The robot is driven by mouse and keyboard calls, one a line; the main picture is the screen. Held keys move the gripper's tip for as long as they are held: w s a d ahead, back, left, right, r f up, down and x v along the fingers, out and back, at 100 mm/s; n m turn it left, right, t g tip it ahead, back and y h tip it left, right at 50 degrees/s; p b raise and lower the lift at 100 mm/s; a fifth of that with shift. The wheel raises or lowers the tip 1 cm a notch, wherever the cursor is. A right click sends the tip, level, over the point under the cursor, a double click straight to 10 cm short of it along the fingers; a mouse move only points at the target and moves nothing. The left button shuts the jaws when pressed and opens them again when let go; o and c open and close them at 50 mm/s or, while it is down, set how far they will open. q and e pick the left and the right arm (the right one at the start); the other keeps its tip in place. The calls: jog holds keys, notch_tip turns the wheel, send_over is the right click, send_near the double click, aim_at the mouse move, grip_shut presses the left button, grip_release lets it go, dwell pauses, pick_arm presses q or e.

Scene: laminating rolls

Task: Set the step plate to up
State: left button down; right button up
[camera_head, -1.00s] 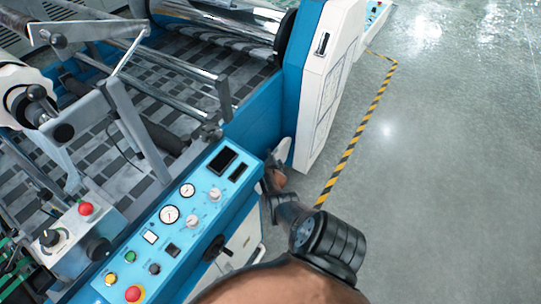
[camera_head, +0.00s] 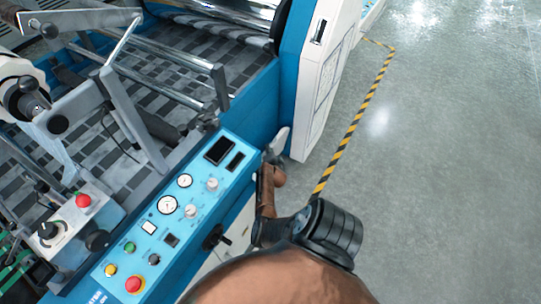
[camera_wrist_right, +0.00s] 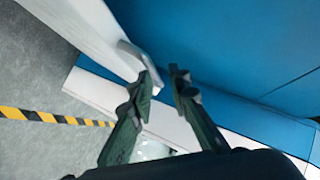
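My right gripper (camera_wrist_right: 165,80) shows in the right wrist view with its two dark green fingers apart and nothing visibly held. A pale, narrow plate-like part (camera_wrist_right: 133,52) with a bent end sits just above the left fingertip; I cannot tell whether they touch. In the head view a pale, upright part (camera_head: 278,141) stands beside the blue frame at the end of my right arm, possibly the step plate. I cannot be sure, and its up or down position is unclear. The right fingers are hidden by my arm there. My left gripper is not in view.
The blue control panel (camera_head: 170,215) with gauges, buttons and a crank handle (camera_head: 216,238) lies left of my right arm. The white machine housing (camera_head: 325,75) rises beyond the wrist. Open grey floor (camera_head: 460,170) with yellow-black tape (camera_head: 353,125) is on the right.

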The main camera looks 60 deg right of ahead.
jog(key=v, duration=0.5)
jog(key=shift+s+a+r, duration=0.2)
jog(key=shift+a+r, duration=0.05)
dwell(0.4)
